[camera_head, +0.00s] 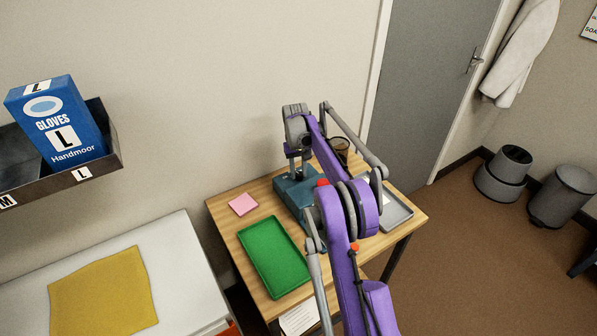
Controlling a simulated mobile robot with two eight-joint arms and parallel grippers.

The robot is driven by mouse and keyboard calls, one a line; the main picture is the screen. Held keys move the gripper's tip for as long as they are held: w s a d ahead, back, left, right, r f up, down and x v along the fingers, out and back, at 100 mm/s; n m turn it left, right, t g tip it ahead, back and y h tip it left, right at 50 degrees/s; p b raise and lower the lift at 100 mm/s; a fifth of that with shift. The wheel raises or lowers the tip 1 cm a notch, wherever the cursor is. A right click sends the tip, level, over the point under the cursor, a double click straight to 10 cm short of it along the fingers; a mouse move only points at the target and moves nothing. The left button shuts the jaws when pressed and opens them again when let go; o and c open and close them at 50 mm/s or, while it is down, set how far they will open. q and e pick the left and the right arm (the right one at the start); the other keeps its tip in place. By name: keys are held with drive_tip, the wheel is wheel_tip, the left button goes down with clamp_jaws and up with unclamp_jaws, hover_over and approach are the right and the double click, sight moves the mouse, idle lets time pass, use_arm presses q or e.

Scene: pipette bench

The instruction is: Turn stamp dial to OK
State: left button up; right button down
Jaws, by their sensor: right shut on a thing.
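The teal stamp device (287,190) stands on the wooden table, partly covered by my right arm. My right gripper (295,154) reaches over it from above, with its grey wrist over the device and its fingers pointing down. It is shut on a small part at the top of the device, which appears to be the stamp dial. The dial's face and markings are hidden or too small to read, so its setting cannot be told. My left gripper is not in view.
The wooden table (226,211) also holds a pink pad (242,204), a green tray (273,258), a grey tray (398,214) and a brown beaker (340,146). A white bench with a yellow cloth (103,291) stands left, below a shelf with a blue glove box (57,120).

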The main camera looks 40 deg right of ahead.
sight(298, 174)
drive_tip(key=n, duration=0.5)
drive_tip(key=shift+n, duration=0.4)
idle(0.3)
drive_tip(key=c, duration=0.9)
unclamp_jaws()
drive_tip(key=shift+o, duration=0.2)
wheel_tip(298, 174, up, 11)
drive_tip(key=shift+a+p, duration=0.15)
drive_tip(key=shift+p, duration=0.15)
drive_tip(key=shift+f, duration=0.1)
